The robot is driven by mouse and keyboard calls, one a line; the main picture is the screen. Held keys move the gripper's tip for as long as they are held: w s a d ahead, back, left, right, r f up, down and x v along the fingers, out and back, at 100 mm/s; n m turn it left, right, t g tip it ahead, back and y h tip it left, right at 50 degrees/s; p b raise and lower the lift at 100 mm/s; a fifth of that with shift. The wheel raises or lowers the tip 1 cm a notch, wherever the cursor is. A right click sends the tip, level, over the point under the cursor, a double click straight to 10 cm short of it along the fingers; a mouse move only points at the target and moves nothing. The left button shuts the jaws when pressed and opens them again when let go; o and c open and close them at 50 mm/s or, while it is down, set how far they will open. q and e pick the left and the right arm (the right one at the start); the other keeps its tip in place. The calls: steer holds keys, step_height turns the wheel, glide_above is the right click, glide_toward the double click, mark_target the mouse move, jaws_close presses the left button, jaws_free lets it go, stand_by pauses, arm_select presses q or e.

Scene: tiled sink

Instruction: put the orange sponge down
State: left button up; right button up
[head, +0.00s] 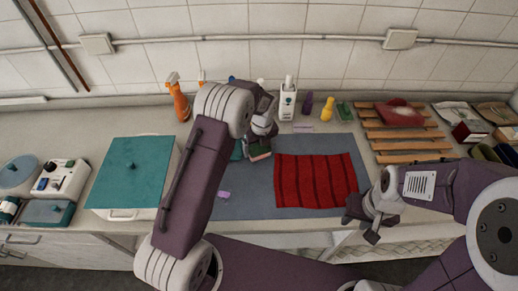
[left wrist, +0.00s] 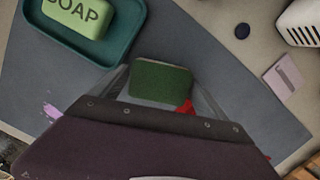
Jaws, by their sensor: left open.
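A small block with a green top, likely the orange sponge (head: 260,156), sits below my left gripper (head: 259,144) in the head view; a thin reddish-orange side shows. In the left wrist view its green face (left wrist: 160,82) lies between the fingers of my left gripper (left wrist: 162,92). These fingers are open, one on each side of it. Whether it touches the grey-blue mat (head: 240,204) is hard to tell. My right gripper (head: 359,229) is empty, its fingers apart, near the counter's front edge, right of the red cloth.
A red folded cloth (head: 315,181) lies on the mat. A teal dish (left wrist: 120,45) with green soap (left wrist: 76,14) is close by. The mat's front is mostly clear.

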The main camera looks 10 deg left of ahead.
mark_target(261, 152)
arm_select(q)
step_height(261, 152, up, 11)
steer(key=s+d, duration=0.1)
steer(key=s+a+f+n, duration=0.1)
steer(key=s+n, duration=1)
steer(key=n, duration=0.3)
steer(key=s+a+f+n+h, duration=0.1)
steer(key=s+a+f+n, duration=0.1)
steer(key=s+n, duration=1)
steer(key=n, duration=0.2)
steer(key=shift+s+a+n, duration=0.2)
steer(key=shift+a+n, duration=0.05)
steer(key=shift+n, duration=0.05)
steer(key=shift+f, duration=0.1)
